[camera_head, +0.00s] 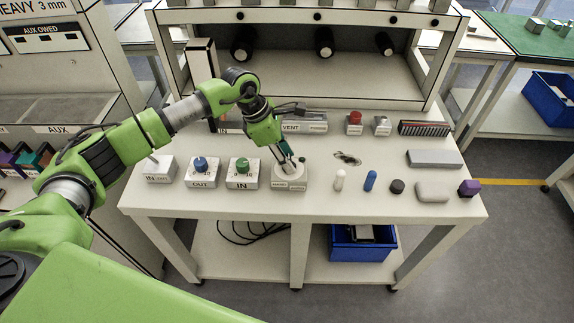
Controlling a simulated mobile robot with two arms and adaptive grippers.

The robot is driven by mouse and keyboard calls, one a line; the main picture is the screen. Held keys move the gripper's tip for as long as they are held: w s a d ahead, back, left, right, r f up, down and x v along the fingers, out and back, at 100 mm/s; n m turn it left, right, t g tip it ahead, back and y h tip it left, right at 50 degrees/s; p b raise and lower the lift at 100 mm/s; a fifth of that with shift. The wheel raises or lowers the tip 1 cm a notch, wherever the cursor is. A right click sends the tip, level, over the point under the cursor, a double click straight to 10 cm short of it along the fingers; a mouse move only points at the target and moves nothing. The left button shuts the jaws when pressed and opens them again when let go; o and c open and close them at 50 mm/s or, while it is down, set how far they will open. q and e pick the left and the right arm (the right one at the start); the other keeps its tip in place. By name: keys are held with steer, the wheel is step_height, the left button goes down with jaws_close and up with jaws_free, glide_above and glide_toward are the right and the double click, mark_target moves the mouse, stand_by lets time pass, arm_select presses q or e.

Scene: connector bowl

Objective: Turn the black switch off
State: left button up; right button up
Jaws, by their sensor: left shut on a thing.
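My left gripper (290,165) comes down from above onto a white switch box (290,184) at the front middle of the table. Its fingers are shut on the box's knob, which they mostly hide, so its colour and setting cannot be told. No other knob in the row is clearly black. To the left stand a box with a green knob (243,165), a box with a blue knob (200,163) and a box with a pale lever (153,158). My right gripper is not in view.
Right of the gripper lie a white peg (339,180), a blue peg (370,181), a black round piece (397,186), a pale block (432,192) and a purple block (469,188). Behind stand a VENT box (303,122) and a red-topped box (354,123). A shelf (300,17) rises at the back.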

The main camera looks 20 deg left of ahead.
arm_select(q)
steer(key=shift+m+b, duration=0.5)
steer(key=shift+b, duration=0.05)
steer(key=o, duration=1.1)
steer(key=v, duration=1.2)
steer(key=shift+w, duration=0.2)
steer(key=shift+a, duration=0.1)
